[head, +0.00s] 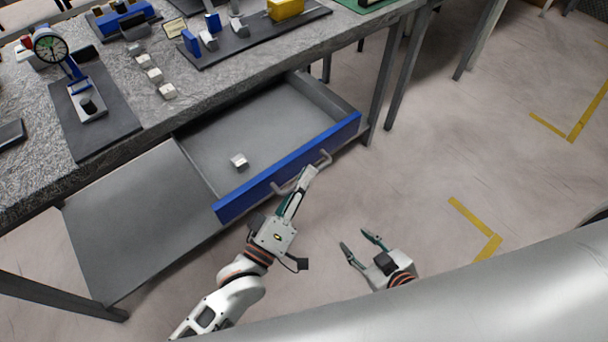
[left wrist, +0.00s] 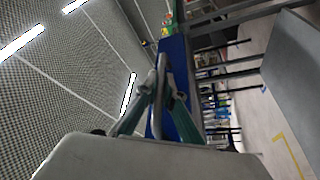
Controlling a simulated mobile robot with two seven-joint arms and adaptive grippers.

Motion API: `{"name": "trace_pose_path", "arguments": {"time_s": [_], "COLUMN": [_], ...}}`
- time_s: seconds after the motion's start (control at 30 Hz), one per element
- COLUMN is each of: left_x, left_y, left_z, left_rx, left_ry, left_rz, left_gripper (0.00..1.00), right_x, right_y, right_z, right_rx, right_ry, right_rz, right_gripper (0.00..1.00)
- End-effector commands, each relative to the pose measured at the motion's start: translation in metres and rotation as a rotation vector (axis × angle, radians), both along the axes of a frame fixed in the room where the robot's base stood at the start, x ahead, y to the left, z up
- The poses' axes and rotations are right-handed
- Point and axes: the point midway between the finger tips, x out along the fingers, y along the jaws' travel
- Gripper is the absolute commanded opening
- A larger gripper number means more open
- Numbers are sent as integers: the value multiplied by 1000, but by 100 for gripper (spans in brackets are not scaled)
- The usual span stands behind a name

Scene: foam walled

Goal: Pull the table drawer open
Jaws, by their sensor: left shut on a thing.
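The table drawer (head: 232,195) stands pulled out from under the worktop, with a blue front and a grey inside. Its handle (head: 325,158) is a grey bar on the blue front. My left gripper (head: 303,184) is at the handle, its fingers closed around the bar. The left wrist view also shows the fingers (left wrist: 160,90) meeting at the handle (left wrist: 161,75) in front of the blue drawer front (left wrist: 178,70). My right gripper (head: 361,243) is open and empty over the floor, to the right of my left arm and apart from the drawer.
A small light block (head: 239,161) lies in the drawer. The worktop (head: 135,55) carries a dial gauge stand (head: 72,66), small metal blocks and dark mats. A grey lower panel (head: 140,225) is left of the drawer. A table leg (head: 383,85) stands right of it. The floor at right is clear.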

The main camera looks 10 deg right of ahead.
Motion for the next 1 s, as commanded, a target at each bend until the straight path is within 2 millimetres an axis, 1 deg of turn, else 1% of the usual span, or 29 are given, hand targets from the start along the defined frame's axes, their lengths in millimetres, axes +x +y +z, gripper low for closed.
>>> {"name": "trace_pose_path", "arguments": {"time_s": [0.03, 0.07, 0.1, 0.33, 0.4, 0.53, 0.67, 1.0], "left_x": [0, 0, 0, 0, 0, -5, -20, -67], "left_y": [0, 0, 0, 0, 1, 6, 19, 65], "left_z": [-1, -1, -1, -1, -1, -3, -7, -21], "left_rx": [1, 1, 1, 1, 1, 2, 2, 3], "left_ry": [1, 1, 1, 1, 1, 2, 3, 3], "left_rz": [1, 1, 1, 1, 1, 1, 0, 0], "left_gripper": [0, 10, 15, 15, 15, 15, 15, 15], "right_x": [0, 0, -1, -2, -5, -4, -3, -2], "right_y": [0, 0, 0, 1, 1, 1, 1, 0], "right_z": [0, 0, -1, -1, -3, -3, -2, -1], "right_rx": [0, 0, 0, 0, -1, -1, -1, -1], "right_ry": [1, 1, 1, 3, 11, 9, 6, 3], "right_rz": [1, 1, 1, 1, 4, 3, 2, 2], "right_gripper": [40, 40, 40, 40, 40, 40, 40, 40]}}
